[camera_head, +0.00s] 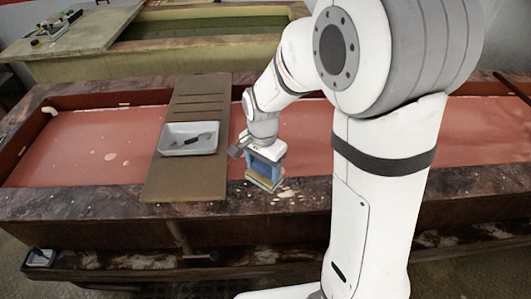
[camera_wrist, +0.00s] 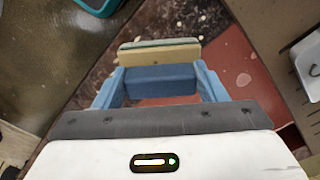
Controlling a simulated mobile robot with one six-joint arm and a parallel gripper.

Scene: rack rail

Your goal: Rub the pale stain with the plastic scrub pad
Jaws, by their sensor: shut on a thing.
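My gripper (camera_head: 262,160) is low over the near dark rim of the red-filled trough, just right of the brown board. It is shut on the scrub pad (camera_head: 262,182), a cream block with a greenish layer. In the wrist view, my gripper's blue fingers (camera_wrist: 158,78) stand either side of a blue block, with the pad (camera_wrist: 160,55) beyond it. Pale flecks, which look like the pale stain (camera_head: 287,194), lie on the rim just right of the pad. Pale spots of the stain (camera_wrist: 200,18) also show past the pad in the wrist view. I cannot tell whether pad and rim touch.
A brown board (camera_head: 180,180) spans the trough and bears a white tray (camera_head: 163,137) with a dark tool in it. A greenish basin (camera_head: 205,29) stands behind. A small container (camera_head: 39,258) sits low at the left. The rim right of the stain looks clear until my arm.

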